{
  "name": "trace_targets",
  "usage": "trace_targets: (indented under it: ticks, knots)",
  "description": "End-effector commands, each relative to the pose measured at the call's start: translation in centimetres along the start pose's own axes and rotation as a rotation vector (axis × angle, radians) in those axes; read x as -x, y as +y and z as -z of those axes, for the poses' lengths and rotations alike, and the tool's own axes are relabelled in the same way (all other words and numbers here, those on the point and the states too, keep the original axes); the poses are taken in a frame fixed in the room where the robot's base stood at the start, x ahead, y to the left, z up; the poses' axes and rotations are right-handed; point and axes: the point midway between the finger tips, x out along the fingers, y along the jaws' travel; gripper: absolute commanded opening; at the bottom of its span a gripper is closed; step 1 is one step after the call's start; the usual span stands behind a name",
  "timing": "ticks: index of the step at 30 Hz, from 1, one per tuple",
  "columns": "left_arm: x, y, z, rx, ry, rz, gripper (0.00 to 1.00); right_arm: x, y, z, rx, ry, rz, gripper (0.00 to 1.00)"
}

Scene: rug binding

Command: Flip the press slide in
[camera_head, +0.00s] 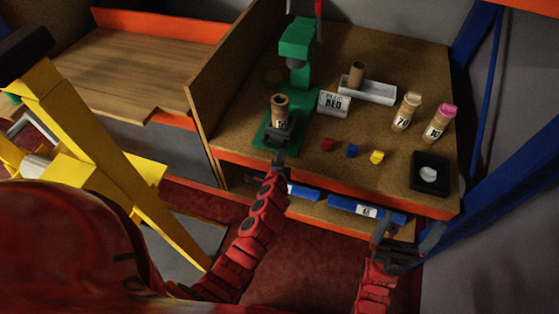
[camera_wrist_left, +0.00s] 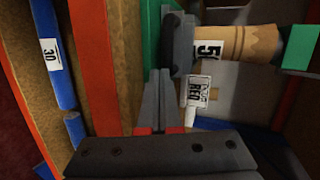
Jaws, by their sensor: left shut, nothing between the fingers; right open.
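The green press (camera_head: 297,52) stands on the workbench, its handle up at the back. A dark grey slide (camera_head: 279,133) sits at the front of its green base, sticking out toward me from under the head. A brown cylinder (camera_head: 279,108) with a label stands on the slide. In the left wrist view the slide (camera_wrist_left: 179,45) and labelled cylinder (camera_wrist_left: 236,43) are close past my fingertips. My left gripper (camera_head: 279,160) is shut and empty at the slide's front; whether it touches cannot be told. My right gripper (camera_head: 406,238) is open and empty before the bench's front edge.
A RED sign (camera_head: 333,103), a grey holder (camera_head: 368,90) with a brown tube, and two labelled bottles (camera_head: 406,111) (camera_head: 439,123) stand right of the press. Red, blue and yellow blocks (camera_head: 377,157) lie near the front. A black tray (camera_head: 430,173) is at right; blue bins (camera_head: 367,209) sit below.

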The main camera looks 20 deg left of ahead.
Motion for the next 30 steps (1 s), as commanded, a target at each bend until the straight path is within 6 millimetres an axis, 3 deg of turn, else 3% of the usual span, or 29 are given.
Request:
trace_targets:
  ticks: [17,23,30]
  knots:
    - [-0.7,-0.4,0.2,0.000,0.001,0.003,0.00,0.1,0.0,0.0,0.000,0.000,0.000,0.97]
    - [-2.5,-1.0,0.6,0.000,0.002,0.003,0.00,0.7,0.0,-0.1,0.000,0.000,0.000,0.97]
    - [-6.3,-2.5,1.5,0.000,0.001,0.004,0.00,2.1,-0.1,-0.3,0.000,0.000,0.000,0.97]
